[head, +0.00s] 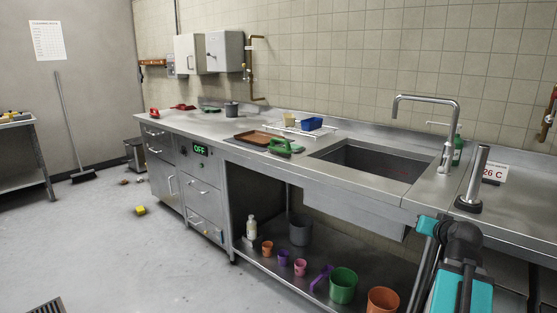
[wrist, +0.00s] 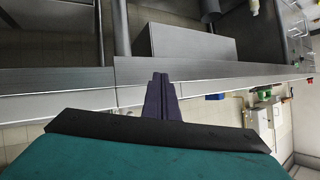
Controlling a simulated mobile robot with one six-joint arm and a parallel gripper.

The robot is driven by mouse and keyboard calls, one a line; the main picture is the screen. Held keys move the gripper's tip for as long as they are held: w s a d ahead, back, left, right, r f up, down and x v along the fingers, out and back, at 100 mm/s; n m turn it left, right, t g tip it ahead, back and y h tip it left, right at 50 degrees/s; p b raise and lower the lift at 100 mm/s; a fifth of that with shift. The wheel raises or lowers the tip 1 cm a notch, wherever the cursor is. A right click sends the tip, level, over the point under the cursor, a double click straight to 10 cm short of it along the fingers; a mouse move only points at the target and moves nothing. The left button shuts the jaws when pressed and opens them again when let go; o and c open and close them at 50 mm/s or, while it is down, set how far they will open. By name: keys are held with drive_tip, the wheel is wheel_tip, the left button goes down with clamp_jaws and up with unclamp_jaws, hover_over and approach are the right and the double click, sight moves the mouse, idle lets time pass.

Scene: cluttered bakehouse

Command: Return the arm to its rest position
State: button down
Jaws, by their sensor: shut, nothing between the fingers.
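My arm (head: 460,270), teal and dark grey, stands at the lower right of the head view, in front of the counter by the sink. Its gripper cannot be made out there. In the wrist view my gripper (wrist: 161,78) shows as two dark fingers pressed together, with nothing between them. The fingers overlap the counter's front edge (wrist: 210,69) in that view; whether they touch it I cannot tell. The wrist picture is turned over, with the wall low and the under-counter space high.
The steel counter (head: 225,127) holds a sink (head: 375,162) with a tall tap (head: 447,120), a brown tray (head: 258,138) and a green object (head: 285,147). Several pots and cups, including a green pot (head: 343,285), stand on the lower shelf. A yellow item (head: 140,210) lies on the otherwise fairly open floor.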

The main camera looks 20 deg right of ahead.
drive_tip(key=w+a+f+n+g+y+p, duration=0.2)
drive_tip(key=w+a+f+y+p, duration=0.15)
drive_tip(key=a+f, duration=0.85)
drive_tip(key=w+a+f+n+g+y+p, duration=0.2)
drive_tip(key=w+a+f, duration=0.3)
drive_tip(key=a+f, duration=0.7)
drive_tip(key=s+a+f+n+g+y+p, duration=0.1)
drive_tip(key=s+a+f+g+y+p, duration=0.15)
drive_tip(key=a+f, duration=0.6)
drive_tip(key=s+a+f+n+g+p, duration=0.1)
drive_tip(key=s+a+f+g, duration=0.2)
drive_tip(key=s+a+f, duration=0.4)
drive_tip(key=s+a+f+n+g+p, duration=0.2)
drive_tip(key=s+a+f, duration=0.3)
drive_tip(key=s+a, duration=0.45)
drive_tip(key=s+f+g+h, duration=0.1)
drive_tip(key=s+f+g, duration=0.1)
drive_tip(key=s, duration=0.6)
drive_tip(key=s+f+g+h+p, duration=0.1)
drive_tip(key=s+f+g, duration=0.1)
drive_tip(key=s, duration=0.6)
drive_tip(key=shift+g+h, duration=0.3)
drive_tip(key=shift+g, duration=0.25)
